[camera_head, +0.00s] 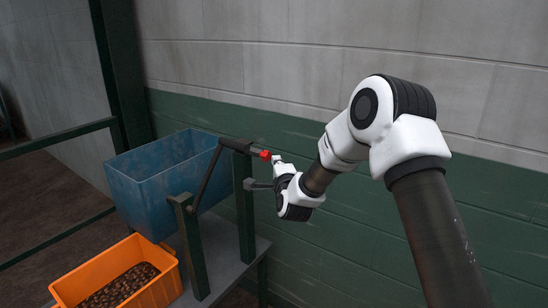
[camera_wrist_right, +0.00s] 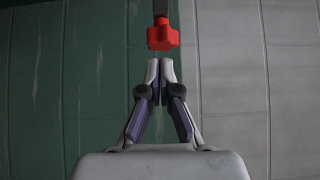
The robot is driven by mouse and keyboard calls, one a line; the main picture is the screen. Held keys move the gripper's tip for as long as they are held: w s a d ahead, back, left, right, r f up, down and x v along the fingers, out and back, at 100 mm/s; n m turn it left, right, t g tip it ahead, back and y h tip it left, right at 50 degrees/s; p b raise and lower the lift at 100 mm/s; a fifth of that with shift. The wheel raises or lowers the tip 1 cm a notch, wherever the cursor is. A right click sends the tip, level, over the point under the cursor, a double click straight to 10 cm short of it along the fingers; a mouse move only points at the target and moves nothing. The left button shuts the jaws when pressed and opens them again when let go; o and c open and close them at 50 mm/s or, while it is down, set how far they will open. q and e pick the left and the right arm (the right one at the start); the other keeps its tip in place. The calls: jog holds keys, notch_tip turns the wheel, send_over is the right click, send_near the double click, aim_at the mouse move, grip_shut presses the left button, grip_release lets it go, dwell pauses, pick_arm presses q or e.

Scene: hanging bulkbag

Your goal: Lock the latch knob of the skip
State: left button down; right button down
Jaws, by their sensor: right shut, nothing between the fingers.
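The blue skip (camera_head: 150,185) hangs in a dark green frame, left of centre in the head view. The red latch knob (camera_head: 265,155) sits at the right end of the skip's dark pivot bar; it also shows at the top of the right wrist view (camera_wrist_right: 163,36). My right gripper (camera_head: 277,160) is just right of the knob. In the wrist view its fingertips (camera_wrist_right: 159,64) are together and empty, with a small gap below the knob. Whether the latch is locked cannot be told. My left gripper is in neither view.
An orange crate (camera_head: 167,285) holding brown lumps stands at the lower left, beside the grey platform (camera_head: 228,262). Dark green frame posts (camera_head: 192,250) and a rail (camera_head: 55,138) stand around the skip. A green and grey wall (camera_head: 340,250) is behind my right arm.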

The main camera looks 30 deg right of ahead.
aim_at(261, 157)
jog(key=shift+w+a, duration=0.25)
jog(key=shift+w, duration=0.25)
jog(key=w+b, duration=0.1)
jog(key=w+a+b, duration=0.1)
jog(key=w+b, duration=0.1)
jog(key=w, duration=0.1)
jog(key=shift+a+f, duration=0.15)
jog(key=shift+a, duration=0.25)
jog(key=shift+w+a+b, duration=0.15)
jog(key=shift+w+b, duration=0.1)
jog(key=shift+b, duration=0.05)
jog(key=shift+r, duration=0.35)
